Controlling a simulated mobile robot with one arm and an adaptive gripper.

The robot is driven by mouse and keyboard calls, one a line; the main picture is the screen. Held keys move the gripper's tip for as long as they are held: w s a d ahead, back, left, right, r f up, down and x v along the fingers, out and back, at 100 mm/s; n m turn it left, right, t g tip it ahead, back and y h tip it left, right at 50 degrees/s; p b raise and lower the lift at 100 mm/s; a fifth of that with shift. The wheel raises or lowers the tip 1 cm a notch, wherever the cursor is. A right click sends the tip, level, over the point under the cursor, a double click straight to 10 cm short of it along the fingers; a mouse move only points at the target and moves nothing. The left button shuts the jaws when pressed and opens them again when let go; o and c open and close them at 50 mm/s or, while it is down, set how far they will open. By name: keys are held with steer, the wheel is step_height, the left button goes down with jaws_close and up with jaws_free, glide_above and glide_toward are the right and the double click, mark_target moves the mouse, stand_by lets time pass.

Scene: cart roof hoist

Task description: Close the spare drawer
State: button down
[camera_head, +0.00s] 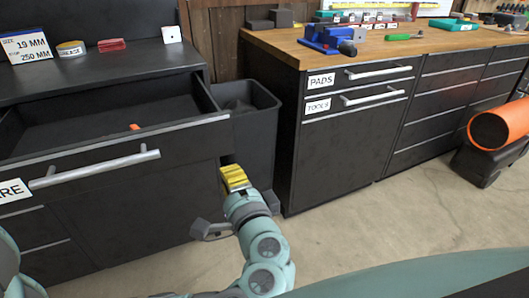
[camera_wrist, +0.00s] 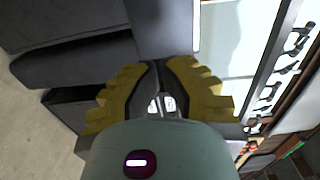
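The spare drawer (camera_head: 115,148) is pulled out of the dark cabinet at the left in the head view. Its front has a long silver bar handle (camera_head: 95,168) and a white label (camera_head: 12,190), of which only "ARE" shows. A small orange thing (camera_head: 135,127) is in it. My gripper (camera_head: 234,178), with yellow ridged fingers, is just right of the drawer front's right end, lower than its top edge and apart from the handle. In the wrist view the fingertips (camera_wrist: 160,62) come together with nothing seen between them. Whether they touch the cabinet is hard to tell.
A dark bin (camera_head: 255,130) stands between the two cabinets, behind my gripper. The right cabinet (camera_head: 345,150) has shut drawers labelled "PADS" and "TOOLS". An orange cylinder (camera_head: 500,125) lies at the far right. The concrete floor (camera_head: 380,215) in front of the right cabinet is clear.

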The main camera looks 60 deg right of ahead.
mark_target(212, 143)
steer(key=p+x, duration=0.2)
steer(key=x, duration=1)
steer(key=shift+w+a, duration=0.1)
steer(key=shift+w, duration=0.05)
